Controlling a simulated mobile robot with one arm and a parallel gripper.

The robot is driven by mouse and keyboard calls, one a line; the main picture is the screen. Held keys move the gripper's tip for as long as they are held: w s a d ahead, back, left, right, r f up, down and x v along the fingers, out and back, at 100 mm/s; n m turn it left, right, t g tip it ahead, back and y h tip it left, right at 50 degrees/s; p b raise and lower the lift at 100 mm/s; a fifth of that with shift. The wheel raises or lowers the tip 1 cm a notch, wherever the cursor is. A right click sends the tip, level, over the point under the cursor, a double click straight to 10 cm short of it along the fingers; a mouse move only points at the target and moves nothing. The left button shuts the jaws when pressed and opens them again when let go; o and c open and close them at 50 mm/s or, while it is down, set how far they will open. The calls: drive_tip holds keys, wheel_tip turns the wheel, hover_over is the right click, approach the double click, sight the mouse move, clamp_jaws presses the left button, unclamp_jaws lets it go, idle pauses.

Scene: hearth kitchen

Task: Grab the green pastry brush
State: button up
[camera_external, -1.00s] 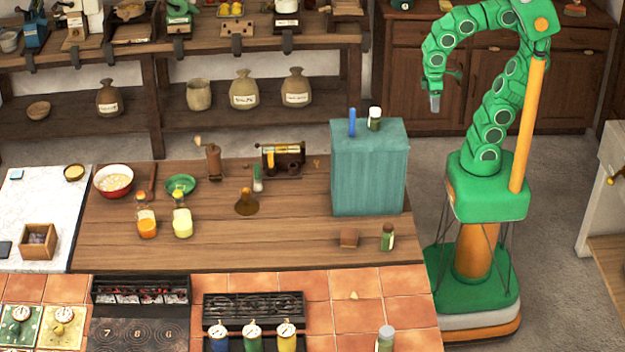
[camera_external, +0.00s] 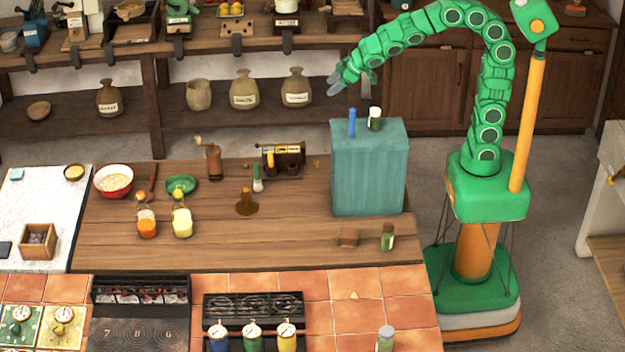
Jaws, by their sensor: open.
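A small upright thing with a green upper part and a pale lower part (camera_external: 258,180) stands on the wooden counter, in front of a dark brass-trimmed device. It looks like the green pastry brush, but it is too small to be sure. My gripper (camera_external: 334,87) is in the air at the upper middle of the picture, above and to the right of the brush and above the teal box's back left. Its grey fingers point left and down, apart and empty. Nothing touches them.
A tall teal box (camera_external: 368,170) stands on the counter's right end, with a blue item (camera_external: 352,123) and a jar (camera_external: 375,119) on top. The brass-trimmed device (camera_external: 283,158), a pepper mill (camera_external: 214,160) and a brown conical item (camera_external: 246,201) surround the brush. The counter's front middle is clear.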

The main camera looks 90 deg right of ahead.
sight(257, 164)
drive_tip(key=w+a+f+n+t+y, duration=0.1)
drive_tip(key=w+a+n+t+y, duration=0.2)
drive_tip(key=w, duration=0.8)
drive_tip(key=w+a+f+n+t+y, duration=0.1)
drive_tip(key=w+a+n+t+y, duration=0.3)
drive_tip(key=w, duration=0.6)
wheel_tip(257, 164, down, 22)
drive_tip(key=a+m+g+y, duration=0.1)
drive_tip(key=m, duration=0.1)
drive_tip(key=shift+a+r+x, duration=0.1)
drive_tip(key=shift+a+x, duration=0.05)
drive_tip(key=shift+x, duration=1.8)
drive_tip(key=shift+a+r+x, duration=0.1)
drive_tip(key=shift+r+x, duration=0.05)
drive_tip(key=shift+x, duration=1.85)
drive_tip(key=shift+s+m, duration=0.1)
drive_tip(key=shift+m, duration=0.2)
clamp_jaws()
